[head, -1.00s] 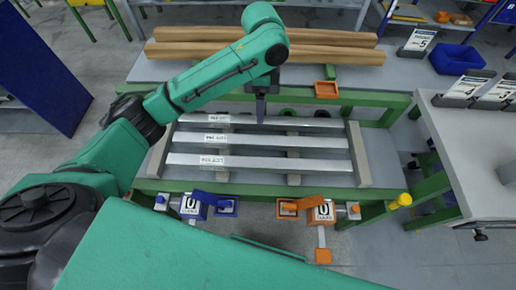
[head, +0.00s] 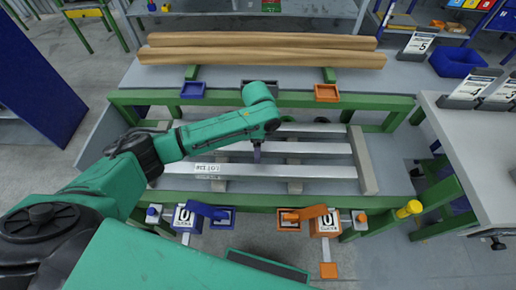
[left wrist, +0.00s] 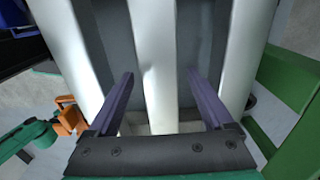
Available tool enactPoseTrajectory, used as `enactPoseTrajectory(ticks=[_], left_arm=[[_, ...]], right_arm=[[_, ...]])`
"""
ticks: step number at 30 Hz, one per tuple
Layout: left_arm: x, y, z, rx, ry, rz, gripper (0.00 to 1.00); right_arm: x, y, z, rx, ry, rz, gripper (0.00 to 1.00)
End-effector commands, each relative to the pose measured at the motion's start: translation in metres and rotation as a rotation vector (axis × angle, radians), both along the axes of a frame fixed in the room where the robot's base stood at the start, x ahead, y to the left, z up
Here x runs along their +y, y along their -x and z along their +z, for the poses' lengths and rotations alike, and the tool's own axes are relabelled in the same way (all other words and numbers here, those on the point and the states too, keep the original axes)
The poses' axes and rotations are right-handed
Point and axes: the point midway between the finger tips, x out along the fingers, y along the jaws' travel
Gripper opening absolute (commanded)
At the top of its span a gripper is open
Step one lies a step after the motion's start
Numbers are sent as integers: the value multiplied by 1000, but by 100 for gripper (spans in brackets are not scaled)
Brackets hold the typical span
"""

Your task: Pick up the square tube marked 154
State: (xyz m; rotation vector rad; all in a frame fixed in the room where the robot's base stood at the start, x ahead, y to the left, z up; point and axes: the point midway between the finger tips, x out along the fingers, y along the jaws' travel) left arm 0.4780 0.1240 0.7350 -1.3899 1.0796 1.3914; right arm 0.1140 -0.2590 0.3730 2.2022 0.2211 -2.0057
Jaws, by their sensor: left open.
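Three pale square tubes lie side by side across supports on the runout table: a far tube (head: 320,128), a middle tube (head: 315,148) and a near tube (head: 325,171). The near tube has a white label (head: 207,168), too small to read surely; my arm hides the left parts and labels of the others. I cannot tell which is 154. My left gripper (head: 257,155) is pointing down at the middle tube. In the left wrist view, the open left gripper (left wrist: 162,98) has one tube (left wrist: 155,50) between its fingers, with gaps on both sides. My right gripper is out of view.
Wooden beams (head: 260,58) lie behind the tubes, with a blue tray (head: 193,91) and an orange tray (head: 327,93) before them. A blue clamp unit (head: 187,217) and an orange one (head: 325,222) stand at the front. A side table (head: 470,160) stands right.

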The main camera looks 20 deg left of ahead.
Motion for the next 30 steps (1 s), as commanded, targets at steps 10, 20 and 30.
enactPoseTrajectory(ticks=[10, 20, 30], left_arm=[[0, 0, -1, -1, 1, -1, 28], [0, 0, 0, -1, 1, -1, 0], [0, 0, 0, -2, 0, -1, 0]], right_arm=[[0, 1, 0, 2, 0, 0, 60], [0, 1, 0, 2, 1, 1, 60], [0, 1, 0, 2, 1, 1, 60]])
